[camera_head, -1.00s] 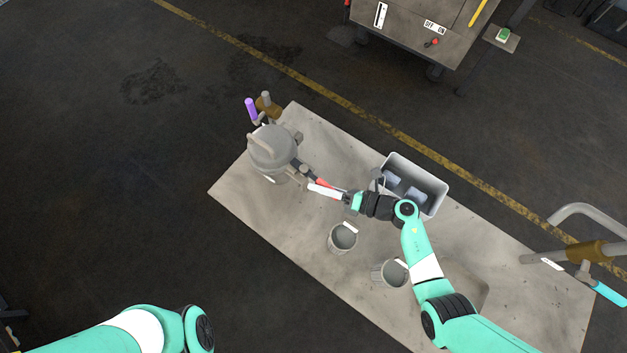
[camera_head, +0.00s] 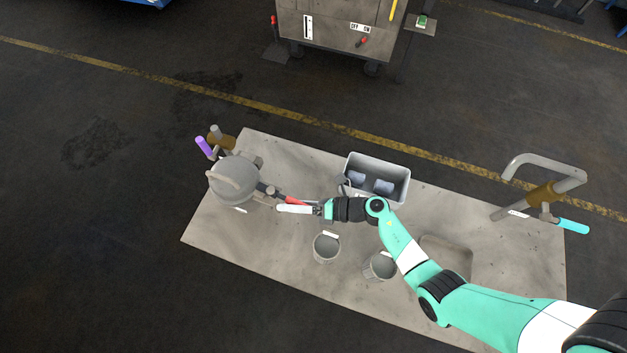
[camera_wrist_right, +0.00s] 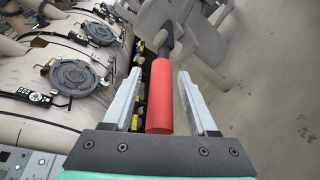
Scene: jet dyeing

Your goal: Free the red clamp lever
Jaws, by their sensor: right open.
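The red clamp lever (camera_head: 295,200) sticks out to the right from a grey lidded vessel (camera_head: 227,183) at the left of the table. My right gripper (camera_head: 292,208) is at the lever, its pale finger partly covering it. In the right wrist view, the red grip of the lever (camera_wrist_right: 160,97) lies between the two open fingers of my right gripper (camera_wrist_right: 159,76). My left gripper is out of view.
On the table (camera_head: 210,235) are two grey cups (camera_head: 326,247) (camera_head: 380,267) and a grey bin (camera_head: 399,188) with blue-grey items. A purple handle (camera_head: 204,147) stands behind the vessel. A pipe with a cyan handle (camera_head: 573,227) is at the right.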

